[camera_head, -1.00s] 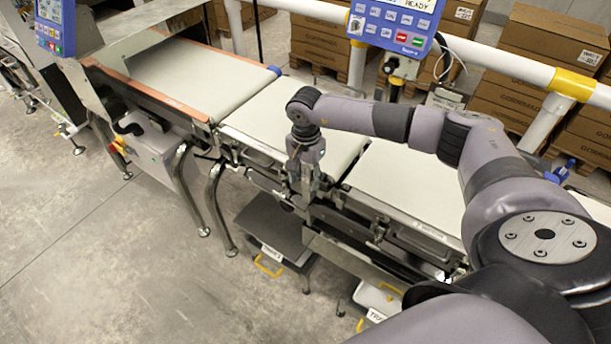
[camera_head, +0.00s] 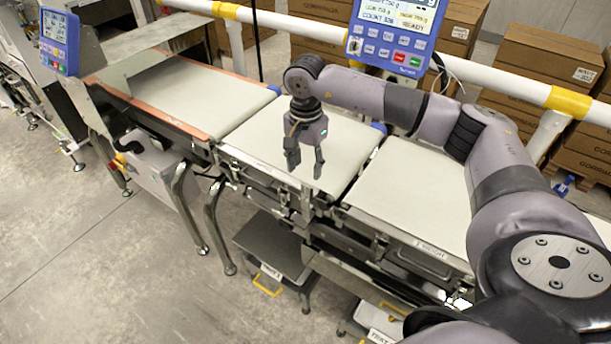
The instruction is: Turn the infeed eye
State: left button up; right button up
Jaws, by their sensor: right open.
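My right gripper (camera_head: 305,168) points down with its two fingers apart and nothing visible between them. It appears over the front part of the middle belt (camera_head: 270,128), near that belt's front edge; its exact height is hard to judge. I cannot clearly make out the infeed eye; small metal fittings along the front rail (camera_head: 262,182) below the gripper are too small to tell apart. My left gripper is not in view.
An orange-edged belt (camera_head: 195,92) lies to the left and a third belt (camera_head: 415,195) to the right. A blue control panel (camera_head: 394,35) stands behind, before a white rail (camera_head: 500,78) and stacked cartons (camera_head: 550,45). A grey platform (camera_head: 268,245) sits below.

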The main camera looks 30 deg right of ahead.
aim_at(305, 208)
jog(key=shift+r, duration=0.3)
jog(key=m, duration=0.3)
jog(key=shift+r+m, duration=0.3)
jog(key=shift+m, duration=0.1)
jog(key=m, duration=0.5)
jog(key=shift+r, duration=0.35)
notch_tip(305, 208, down, 13)
jog(key=m+p, duration=0.1)
jog(key=m, duration=1.3)
jog(key=m+p, duration=0.1)
jog(key=m, duration=1.2)
jog(key=shift+f+m+p, duration=0.2)
jog(key=shift+m+p, duration=0.1)
jog(key=shift+m, duration=0.1)
